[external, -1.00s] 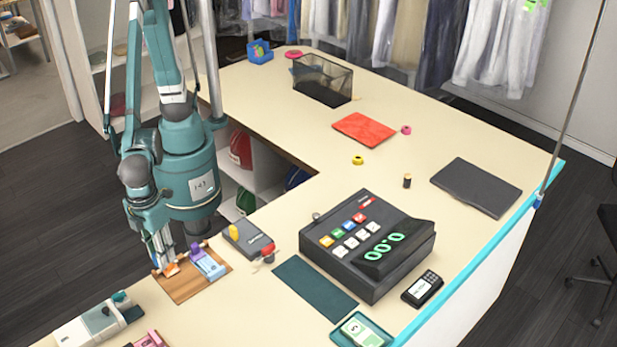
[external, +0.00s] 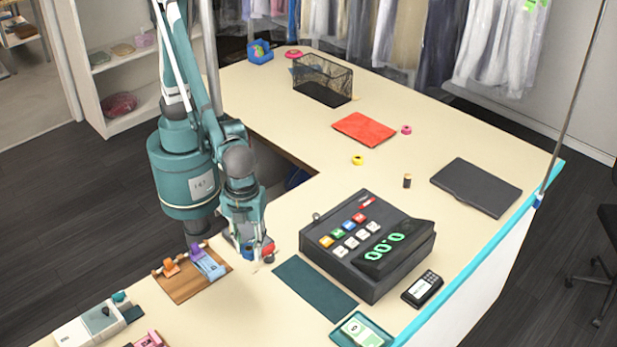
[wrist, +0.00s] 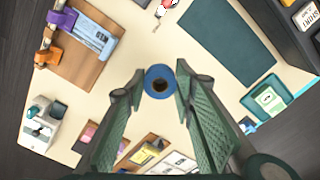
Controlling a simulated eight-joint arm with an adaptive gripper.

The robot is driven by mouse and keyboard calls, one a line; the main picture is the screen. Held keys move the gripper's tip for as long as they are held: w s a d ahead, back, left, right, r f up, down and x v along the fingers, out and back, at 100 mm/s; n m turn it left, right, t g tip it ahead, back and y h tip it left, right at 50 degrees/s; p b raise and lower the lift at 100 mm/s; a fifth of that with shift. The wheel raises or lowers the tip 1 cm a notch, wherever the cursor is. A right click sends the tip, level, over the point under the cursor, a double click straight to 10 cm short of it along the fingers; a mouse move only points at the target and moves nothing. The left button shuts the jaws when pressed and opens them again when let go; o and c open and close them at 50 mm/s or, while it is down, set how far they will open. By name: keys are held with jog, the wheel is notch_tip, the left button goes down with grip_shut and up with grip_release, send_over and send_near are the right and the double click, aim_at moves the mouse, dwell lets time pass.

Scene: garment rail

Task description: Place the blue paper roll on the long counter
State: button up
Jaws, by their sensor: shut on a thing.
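My gripper (external: 250,246) is over the near part of the cream counter (external: 262,103), between the wooden board and the cash register. In the wrist view the blue paper roll (wrist: 159,82), a blue ring with a dark core, sits between the fingertips of my gripper. The fingers are shut on it, and its open end faces the camera. In the external view the roll is largely hidden by the fingers. The counter also shows bare below it in the wrist view (wrist: 150,45). I cannot tell the exact gap between roll and counter.
A wooden board (external: 183,290) with orange and purple items lies left of my gripper. A dark teal mat (external: 314,288) and the cash register (external: 368,250) are to the right. A red folder (external: 364,129) and a black laptop (external: 476,187) lie farther back.

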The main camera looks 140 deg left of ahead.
jog(key=w+a+n, duration=0.2)
jog(key=a, duration=1.2)
jog(key=w+a+n, duration=0.2)
jog(key=a, duration=1.3)
jog(key=w+a+n, duration=0.3)
jog(key=a, duration=1.2)
jog(key=shift+p, duration=0.35)
jog(key=s+a+n, duration=0.2)
jog(key=s+a, duration=0.4)
jog(key=a, duration=0.7)
jog(key=s+a+n, duration=0.2)
jog(key=s+a, duration=0.3)
jog(key=a, duration=0.9)
jog(key=s+a+n, duration=0.2)
jog(key=s+a, duration=0.4)
jog(key=a, duration=0.7)
jog(key=shift+w+a+f+p, duration=0.1)
jog(key=shift+w+f+p, duration=0.05)
jog(key=shift+f, duration=1.25)
jog(key=shift+w+f+p, duration=0.1)
jog(key=shift+f+p, duration=0.05)
jog(key=shift+f, duration=1.2)
jog(key=shift+f, duration=3.15)
jog(key=shift+f, duration=0.1)
